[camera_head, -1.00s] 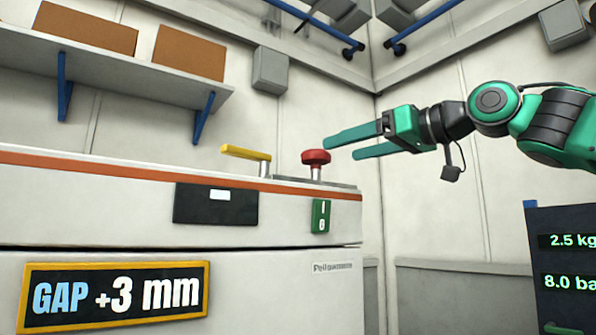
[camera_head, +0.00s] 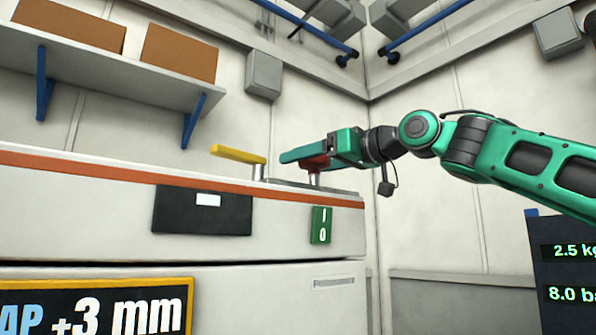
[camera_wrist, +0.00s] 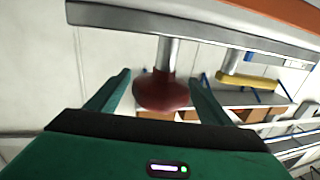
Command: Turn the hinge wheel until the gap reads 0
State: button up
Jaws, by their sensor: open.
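The red hinge wheel (camera_head: 315,165) sits on a short metal post on top of the white machine, mostly hidden behind my gripper in the head view. In the wrist view the wheel (camera_wrist: 162,92) shows between my two green fingers, with a finger on each side. My gripper (camera_head: 290,156) is open around the wheel; small gaps seem to show beside it, and I cannot tell whether either finger touches. The gap display (camera_head: 95,312) on the machine's front reads +3 mm, its left and bottom edges cut off.
A yellow lever (camera_head: 238,154) stands on the machine top just left of the wheel. A green switch (camera_head: 321,226) and a black panel (camera_head: 202,211) are on the front face. A dark readout board (camera_head: 560,265) stands at the right. The shelf (camera_head: 110,75) holds brown boxes.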

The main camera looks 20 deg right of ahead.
jog(key=shift+x, duration=0.95)
jog(key=c, duration=1.1)
